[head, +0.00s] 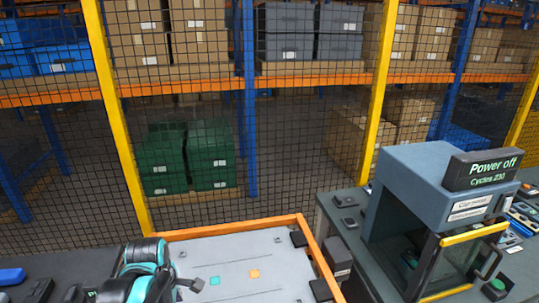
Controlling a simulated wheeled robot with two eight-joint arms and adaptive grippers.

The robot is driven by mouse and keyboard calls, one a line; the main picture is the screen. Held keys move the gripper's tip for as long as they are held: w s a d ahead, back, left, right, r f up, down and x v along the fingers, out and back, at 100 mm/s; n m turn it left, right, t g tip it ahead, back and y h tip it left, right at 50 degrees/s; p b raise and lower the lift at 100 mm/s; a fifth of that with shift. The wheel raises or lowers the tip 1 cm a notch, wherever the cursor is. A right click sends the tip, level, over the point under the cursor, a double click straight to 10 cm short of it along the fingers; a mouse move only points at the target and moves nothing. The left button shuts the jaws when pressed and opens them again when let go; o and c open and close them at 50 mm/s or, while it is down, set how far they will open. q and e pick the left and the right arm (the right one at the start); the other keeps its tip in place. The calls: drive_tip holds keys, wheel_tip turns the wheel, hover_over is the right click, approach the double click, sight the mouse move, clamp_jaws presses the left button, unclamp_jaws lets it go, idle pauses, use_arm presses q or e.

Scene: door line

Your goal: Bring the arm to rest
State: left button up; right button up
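One arm of mine, black and white with teal bands, shows at the bottom left of the head view. A small dark part (190,284) at its right side may belong to my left gripper; its fingers cannot be made out. My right gripper is not in view. A blue-grey machine (405,183) stands at the right, its sign (484,169) reading "Power off" and "Cycles 230". Its clear door (462,263) has a yellow top bar and a dark handle.
A grey panel (240,258) with an orange rim lies beside my arm, bearing a teal and an orange square. Dark benches with small parts flank it. A yellow-posted mesh fence (120,130) closes off the back, with shelves of boxes behind.

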use_arm(q)
drive_tip(key=s+d+f+m+t+b, duration=0.2)
drive_tip(key=s+d+m, duration=0.1)
drive_tip(key=m, duration=0.7)
drive_tip(key=s+d+f+m+t+b, duration=0.2)
drive_tip(key=s+d+f+m+t, duration=0.1)
drive_tip(key=m, duration=0.7)
drive_tip(key=shift+s+d+b, duration=0.3)
drive_tip(key=shift+s+b, duration=0.1)
drive_tip(key=shift+s, duration=0.45)
